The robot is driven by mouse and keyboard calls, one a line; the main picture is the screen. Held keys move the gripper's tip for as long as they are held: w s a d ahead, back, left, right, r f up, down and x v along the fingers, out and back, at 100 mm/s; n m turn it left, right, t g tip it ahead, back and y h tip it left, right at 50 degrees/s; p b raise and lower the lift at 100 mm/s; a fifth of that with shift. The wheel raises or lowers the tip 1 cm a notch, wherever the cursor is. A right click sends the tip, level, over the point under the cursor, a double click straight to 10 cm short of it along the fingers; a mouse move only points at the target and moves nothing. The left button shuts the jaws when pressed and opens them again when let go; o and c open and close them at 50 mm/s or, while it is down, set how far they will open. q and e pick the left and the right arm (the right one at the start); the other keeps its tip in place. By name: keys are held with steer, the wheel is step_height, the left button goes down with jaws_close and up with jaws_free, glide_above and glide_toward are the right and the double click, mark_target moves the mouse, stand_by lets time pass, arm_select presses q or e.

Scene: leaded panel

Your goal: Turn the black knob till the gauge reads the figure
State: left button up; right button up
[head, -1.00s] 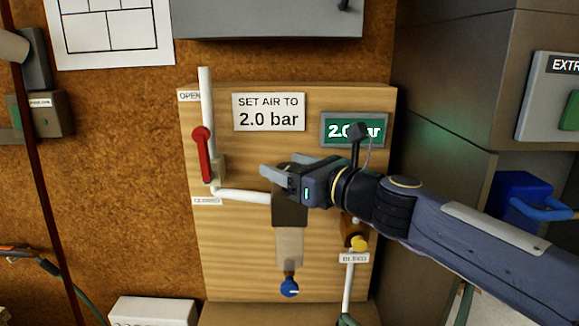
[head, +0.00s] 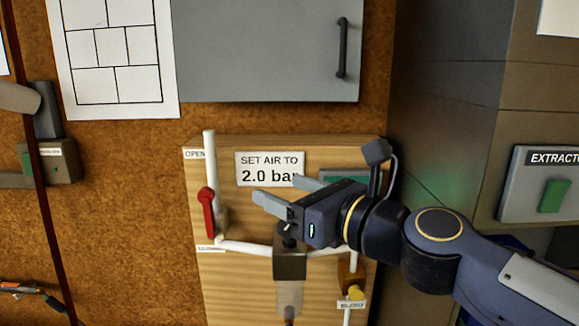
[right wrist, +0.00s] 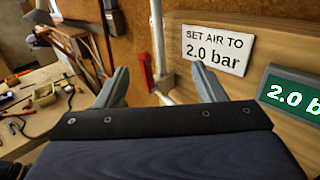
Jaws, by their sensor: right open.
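The black knob (head: 288,240) sits on top of the grey regulator body (head: 290,268) on the wooden board; my gripper partly hides it. The gauge (head: 342,175) is a green display, mostly covered by my right gripper in the head view. In the right wrist view the gauge (right wrist: 292,98) shows "2.0 b", cut off by the picture edge. The sign (head: 269,168) gives the figure, "2.0 bar". My right gripper (head: 276,189) is open, its fingers empty and pointing left, above the knob.
A grey cabinet (head: 265,50) hangs above the board. A panel with a green button (head: 553,196) is at right.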

arm_select(q)
step_height(320, 180, up, 3)
steer(key=shift+f+p, duration=0.1)
steer(key=shift+p, duration=0.95)
arm_select(e)
steer(key=s, duration=0.1)
steer(key=s+r, duration=0.1)
steer(key=s, duration=0.1)
steer(key=s+r, duration=0.1)
steer(key=s, duration=0.1)
steer(key=shift+r, duration=0.1)
arm_select(q)
step_height(320, 180, down, 3)
steer(key=b, duration=0.3)
steer(key=shift+f, duration=0.2)
arm_select(e)
steer(key=s+d+f+n+g+h, duration=0.2)
steer(key=s+d+f+n, duration=0.3)
steer(key=f, duration=0.6)
steer(key=s+d+f+n+g+h, duration=0.2)
steer(key=s+d+f+n+h, duration=0.2)
steer(key=d+f+n, duration=0.4)
steer(key=s+d+f+n+g+h, duration=0.3)
steer(key=s+d+f+n, duration=0.3)
steer(key=f+n, duration=0.6)
step_height(320, 180, down, 4)
steer(key=shift+s+d+f, duration=0.1)
steer(key=shift+s+d, duration=0.25)
steer(key=shift+d, duration=0.45)
